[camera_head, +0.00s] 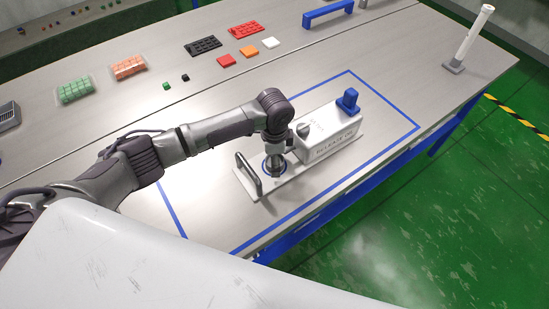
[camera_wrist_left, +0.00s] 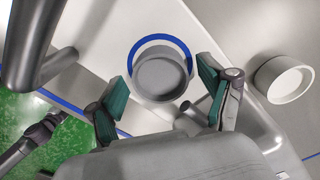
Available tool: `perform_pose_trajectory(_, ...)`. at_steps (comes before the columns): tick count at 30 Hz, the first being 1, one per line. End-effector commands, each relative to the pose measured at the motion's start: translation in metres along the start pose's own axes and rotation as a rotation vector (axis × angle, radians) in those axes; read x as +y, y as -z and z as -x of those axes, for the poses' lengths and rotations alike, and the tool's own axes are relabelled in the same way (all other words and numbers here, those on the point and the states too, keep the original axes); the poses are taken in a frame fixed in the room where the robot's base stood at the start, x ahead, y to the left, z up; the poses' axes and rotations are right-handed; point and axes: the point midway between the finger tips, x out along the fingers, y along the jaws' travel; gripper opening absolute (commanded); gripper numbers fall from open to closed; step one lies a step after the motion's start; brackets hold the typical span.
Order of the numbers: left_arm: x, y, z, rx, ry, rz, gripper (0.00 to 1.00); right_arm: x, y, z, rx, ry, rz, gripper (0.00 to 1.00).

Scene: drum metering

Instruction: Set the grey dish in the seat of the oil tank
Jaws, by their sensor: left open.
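The white oil tank (camera_head: 330,134) stands on a pale base plate on the table, with a blue-ringed seat (camera_wrist_left: 146,42) near its handle end. The grey dish (camera_wrist_left: 162,76) is round and shallow. In the left wrist view it covers the near part of the blue ring; I cannot tell if it rests fully in the seat. My left gripper (camera_wrist_left: 160,88) is open, its green-padded fingers on either side of the dish with gaps visible. In the head view the left wrist hides most of the dish and gripper. My right gripper is not clearly seen.
A dark handle (camera_head: 249,174) rises at the plate's left end. The tank carries a grey knob (camera_head: 303,129) and a blue block (camera_head: 348,100). Blue tape (camera_head: 396,97) outlines this area. Coloured blocks and trays (camera_head: 204,46) lie farther back. A white post (camera_head: 474,38) stands at the right.

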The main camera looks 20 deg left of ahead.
Motion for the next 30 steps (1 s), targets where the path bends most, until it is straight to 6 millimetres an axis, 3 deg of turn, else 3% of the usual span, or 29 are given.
perform_pose_trajectory(5, -0.001, 0.001, 0.019, 0.003, 0.002, -0.001, 0.8, 0.002, -0.001, -0.002, -0.001, -0.003, 0.001, 0.81)
perform_pose_trajectory(18, -0.001, 0.001, 0.105, 0.002, 0.002, 0.0, 0.8, 0.003, -0.002, -0.011, 0.0, -0.004, 0.002, 0.81)
perform_pose_trajectory(24, -0.001, 0.0, 0.121, 0.001, 0.001, 0.0, 0.8, 0.003, -0.001, -0.012, 0.0, -0.003, 0.002, 0.81)
perform_pose_trajectory(30, 0.0, 0.0, 0.123, 0.0, 0.0, 0.001, 0.8, 0.003, -0.001, -0.012, 0.0, -0.003, 0.002, 0.81)
